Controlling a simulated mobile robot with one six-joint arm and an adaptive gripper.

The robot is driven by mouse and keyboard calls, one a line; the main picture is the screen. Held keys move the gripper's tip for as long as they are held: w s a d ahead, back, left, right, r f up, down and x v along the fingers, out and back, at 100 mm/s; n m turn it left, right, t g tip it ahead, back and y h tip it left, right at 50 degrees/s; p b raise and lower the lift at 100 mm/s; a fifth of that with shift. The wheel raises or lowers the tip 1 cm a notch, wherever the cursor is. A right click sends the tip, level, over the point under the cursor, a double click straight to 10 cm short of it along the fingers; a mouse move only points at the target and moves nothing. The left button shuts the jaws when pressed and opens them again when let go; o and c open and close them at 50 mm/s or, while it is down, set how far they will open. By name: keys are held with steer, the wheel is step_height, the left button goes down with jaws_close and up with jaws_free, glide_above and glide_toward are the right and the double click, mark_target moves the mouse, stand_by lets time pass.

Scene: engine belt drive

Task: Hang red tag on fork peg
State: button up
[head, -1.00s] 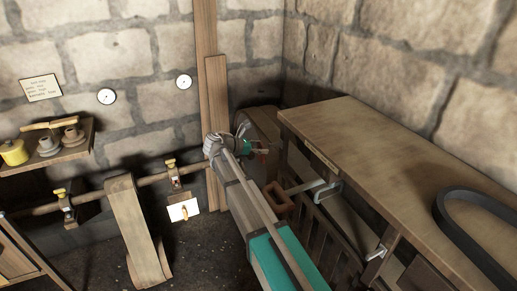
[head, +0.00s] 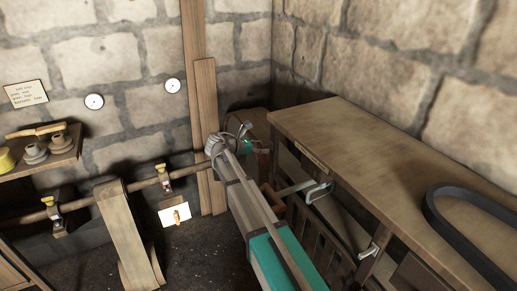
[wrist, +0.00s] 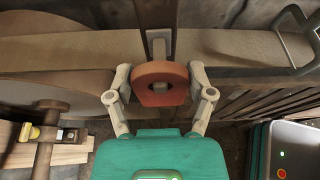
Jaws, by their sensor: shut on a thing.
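The red tag (wrist: 160,71) is a thick red-brown piece with a hole, in the middle of the wrist view. My gripper (wrist: 161,92) is shut on it, one finger at each side. A grey metal piece (wrist: 158,43), possibly the fork peg, rises just behind the tag. Something grey shows in the tag's hole, but I cannot tell whether the peg passes through it. In the head view my gripper (head: 253,146) is at the far end of my arm, near the bench's far left corner. The tag is small and partly hidden there.
A wooden bench (head: 365,165) with a black belt (head: 437,212) stands at right. A wooden rail (wrist: 235,47) crosses behind the tag, with a metal handle (wrist: 294,30) at right. A shaft (head: 95,198) with a hanging belt (head: 128,235) is at left.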

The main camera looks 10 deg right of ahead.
steer(key=shift+w+d+f, duration=0.1)
steer(key=shift+w+d, duration=0.1)
steer(key=shift+d, duration=0.4)
steer(key=shift+w+d, duration=0.15)
steer(key=shift+d, duration=0.4)
steer(key=o, duration=0.9)
